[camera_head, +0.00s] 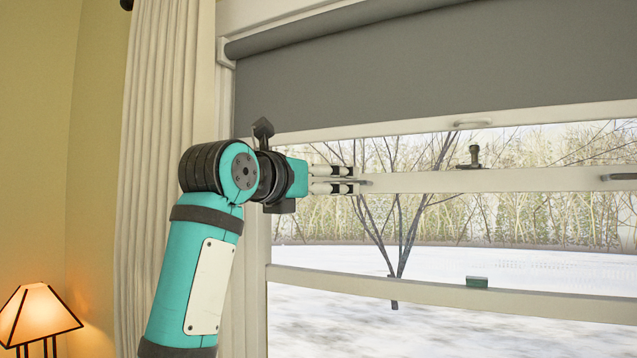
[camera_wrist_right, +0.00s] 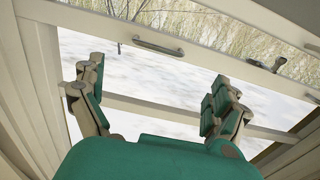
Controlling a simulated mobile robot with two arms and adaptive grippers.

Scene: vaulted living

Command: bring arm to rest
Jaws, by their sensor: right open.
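My right arm (camera_head: 197,270), teal with dark joints, rises in front of the window's left side. Its right gripper (camera_head: 352,180) points right, in front of the window's middle rail. In the right wrist view, the gripper (camera_wrist_right: 158,85) has its fingers spread wide with nothing between them. A metal handle (camera_wrist_right: 158,46) on a rail shows beyond the fingertips in that view, apart from them. My left gripper is not in view.
A grey roller blind (camera_head: 430,65) covers the window's top; its bottom bar has a small handle (camera_head: 471,122). A latch (camera_head: 473,157) stands on the middle rail (camera_head: 540,179). A cream curtain (camera_head: 160,120) hangs at left, with a lit lamp (camera_head: 38,315) below.

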